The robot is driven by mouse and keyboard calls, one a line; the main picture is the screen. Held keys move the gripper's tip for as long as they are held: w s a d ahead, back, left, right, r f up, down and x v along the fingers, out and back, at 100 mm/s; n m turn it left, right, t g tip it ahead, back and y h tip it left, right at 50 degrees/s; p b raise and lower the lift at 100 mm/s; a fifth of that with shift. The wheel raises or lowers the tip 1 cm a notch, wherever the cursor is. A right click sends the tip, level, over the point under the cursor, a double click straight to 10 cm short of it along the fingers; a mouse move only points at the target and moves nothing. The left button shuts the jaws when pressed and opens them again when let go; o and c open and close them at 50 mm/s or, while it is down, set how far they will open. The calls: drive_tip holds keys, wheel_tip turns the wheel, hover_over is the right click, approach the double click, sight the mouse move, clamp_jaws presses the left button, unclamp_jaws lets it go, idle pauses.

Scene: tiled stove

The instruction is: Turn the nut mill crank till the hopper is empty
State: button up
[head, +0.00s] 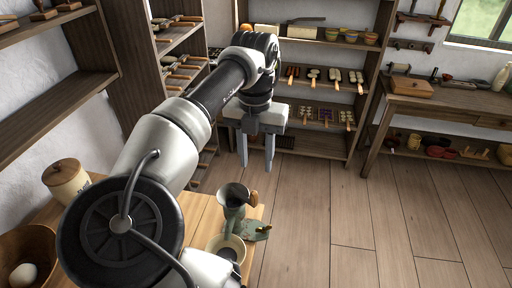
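The nut mill (233,212) stands on the wooden table in the lower middle. Its dark round hopper (233,195) faces up; I cannot tell how much is inside. A brown wooden piece, which looks like the crank handle (254,199), is at the hopper's right. A green base part (258,231) shows lower right. A pale bowl (229,243) with a dark inside is below the mill. My gripper (256,158) points down, its two fingers apart with nothing between them. In the picture it is above and slightly right of the mill, not touching it.
The table (204,222) also holds a lidded jar (66,180) and a wooden bowl (24,246) with a pale round thing at left. Shelves (325,92) stand behind, and a workbench (450,105) is at right. The plank floor (340,225) to the right is clear.

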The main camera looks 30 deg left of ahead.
drive_tip(key=shift+r, duration=1.5)
wheel_tip(320, 180, up, 8)
drive_tip(key=shift+f, duration=0.25)
drive_tip(key=shift+a, duration=0.1)
